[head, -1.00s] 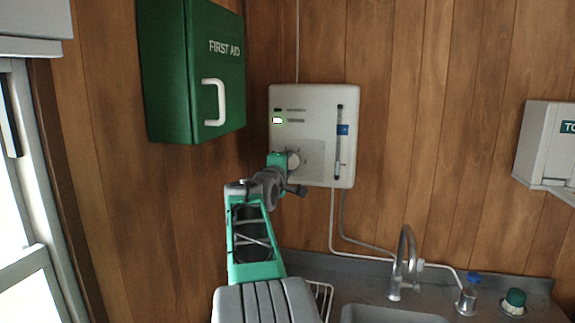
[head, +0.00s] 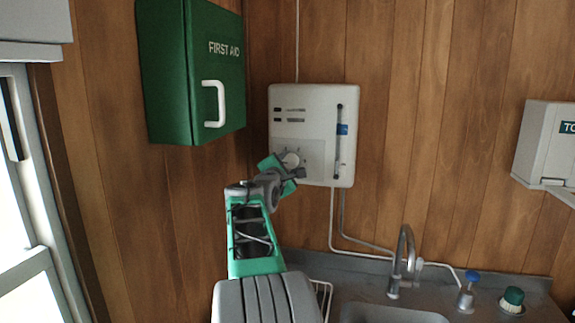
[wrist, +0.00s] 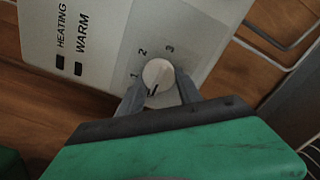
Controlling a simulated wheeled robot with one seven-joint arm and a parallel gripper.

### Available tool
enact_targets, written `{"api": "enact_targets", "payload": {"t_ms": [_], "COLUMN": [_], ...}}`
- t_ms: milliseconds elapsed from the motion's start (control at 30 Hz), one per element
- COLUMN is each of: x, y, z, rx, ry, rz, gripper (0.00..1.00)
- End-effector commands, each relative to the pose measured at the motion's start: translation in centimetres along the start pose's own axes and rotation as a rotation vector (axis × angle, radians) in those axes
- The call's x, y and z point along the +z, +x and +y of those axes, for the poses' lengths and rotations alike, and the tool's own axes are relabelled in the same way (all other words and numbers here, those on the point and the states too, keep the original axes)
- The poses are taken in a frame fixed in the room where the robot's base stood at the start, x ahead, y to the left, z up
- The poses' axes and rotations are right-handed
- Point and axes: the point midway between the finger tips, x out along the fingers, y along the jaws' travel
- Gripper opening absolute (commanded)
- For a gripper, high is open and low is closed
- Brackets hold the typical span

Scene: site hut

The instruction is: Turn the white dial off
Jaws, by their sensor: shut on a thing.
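The white dial (head: 291,159) is on the lower left of a white wall heater (head: 314,105). In the wrist view the dial (wrist: 158,75) sits between the two fingers of my gripper (wrist: 158,91), which is shut on it. The dark mark on the dial's face points past the 1, on the side away from 2 and 3. Any label where it points is hidden by the gripper or too small to read. The HEATING and WARM indicators (wrist: 60,62) are both dark. In the head view my gripper (head: 289,165) is tilted and partly covers the dial.
A green first aid cabinet (head: 220,70) hangs left of the heater, close above my arm. Below are a tap (head: 404,258) and sink, with pipes (head: 343,225) running down from the heater. A white dispenser (head: 548,145) is at the right.

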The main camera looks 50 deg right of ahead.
Motion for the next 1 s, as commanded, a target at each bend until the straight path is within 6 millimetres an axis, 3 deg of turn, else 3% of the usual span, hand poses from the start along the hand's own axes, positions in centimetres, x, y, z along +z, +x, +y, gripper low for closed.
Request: {"api": "enact_targets", "payload": {"t_ms": [433,467,733,1000], "x": [-0.06,-0.06,-0.04,-0.08], "y": [0.0,0.0,0.0,-0.32], "z": [-0.06,-0.06,-0.05,-0.07], "rx": [-0.001,-0.001,-0.001,0.0], "ry": [-0.014,-0.014,-0.012,-0.012], "rz": [0.001,0.001,0.001,0.001], "gripper": [0.01,0.42,0.63,0.63]}}
